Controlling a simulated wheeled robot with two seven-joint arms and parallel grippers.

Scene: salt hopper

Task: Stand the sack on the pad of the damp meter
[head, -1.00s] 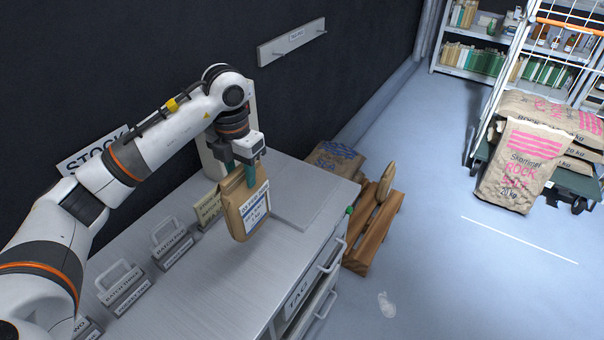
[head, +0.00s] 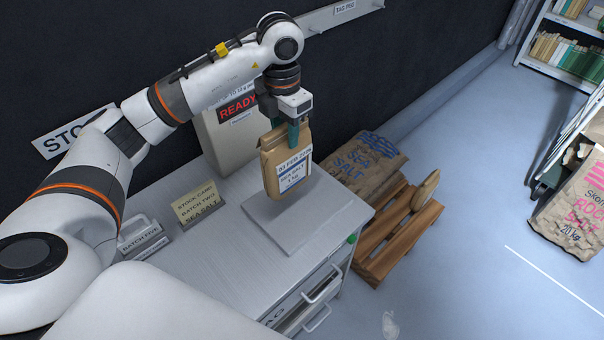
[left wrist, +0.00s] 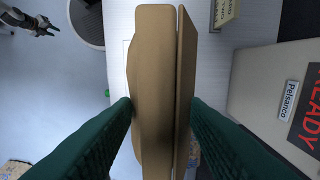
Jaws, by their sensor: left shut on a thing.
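The sack (head: 285,165) is a brown paper bag with a white sea salt label. My left gripper (head: 293,132) is shut on its top and holds it upright over the pad (head: 300,235), a flat grey plate. I cannot tell whether its base touches the pad. The damp meter (head: 225,140) is a pale box behind the pad with a red READY display. In the left wrist view the sack (left wrist: 155,90) stands between the green fingers, and the meter (left wrist: 265,95) is at the right. A small dark gripper, seemingly my right (left wrist: 42,27), shows far off; its jaws are unclear.
A stock card (head: 198,202) and batch holders (head: 140,238) stand left of the pad on the bench. A wooden pallet (head: 400,235) and a large sea salt sack (head: 362,165) are on the floor to the right. A rock salt sack (head: 570,215) is farther right.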

